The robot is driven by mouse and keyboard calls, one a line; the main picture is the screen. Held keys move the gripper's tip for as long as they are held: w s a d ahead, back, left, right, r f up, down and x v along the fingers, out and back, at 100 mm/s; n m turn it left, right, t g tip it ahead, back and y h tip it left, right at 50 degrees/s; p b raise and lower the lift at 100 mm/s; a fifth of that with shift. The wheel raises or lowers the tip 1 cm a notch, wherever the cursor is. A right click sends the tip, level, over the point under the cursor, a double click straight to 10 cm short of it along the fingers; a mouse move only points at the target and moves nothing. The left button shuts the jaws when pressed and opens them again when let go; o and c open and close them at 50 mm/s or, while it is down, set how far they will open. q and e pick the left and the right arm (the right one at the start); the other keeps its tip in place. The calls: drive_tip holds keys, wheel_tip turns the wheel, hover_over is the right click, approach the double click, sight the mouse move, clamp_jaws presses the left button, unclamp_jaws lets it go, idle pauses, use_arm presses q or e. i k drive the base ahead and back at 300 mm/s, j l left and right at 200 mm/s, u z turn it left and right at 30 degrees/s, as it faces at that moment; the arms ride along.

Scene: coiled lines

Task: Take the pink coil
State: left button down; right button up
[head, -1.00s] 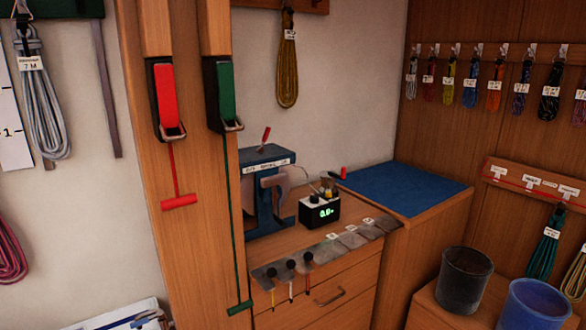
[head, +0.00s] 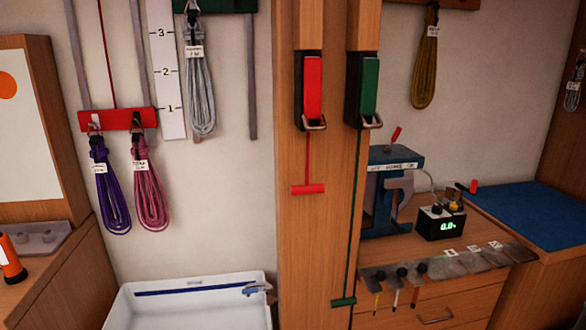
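The pink coil (head: 150,196) hangs from a hook on a red board (head: 118,119) on the left part of the wall. It has a dark binding at the top and a white label whose text I cannot read. A purple coil (head: 111,195) hangs close on its left from the same board. Neither of my grippers shows in the head view.
A grey coil (head: 200,88) hangs to the upper right of the pink one. A white tray (head: 200,310) lies below. A wooden post (head: 330,230) with red and green straps stands to the right. A wooden cabinet (head: 60,270) with an orange object (head: 10,258) stands at left.

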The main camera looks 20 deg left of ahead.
sight(142, 167)
drive_tip(key=u, duration=1.65)
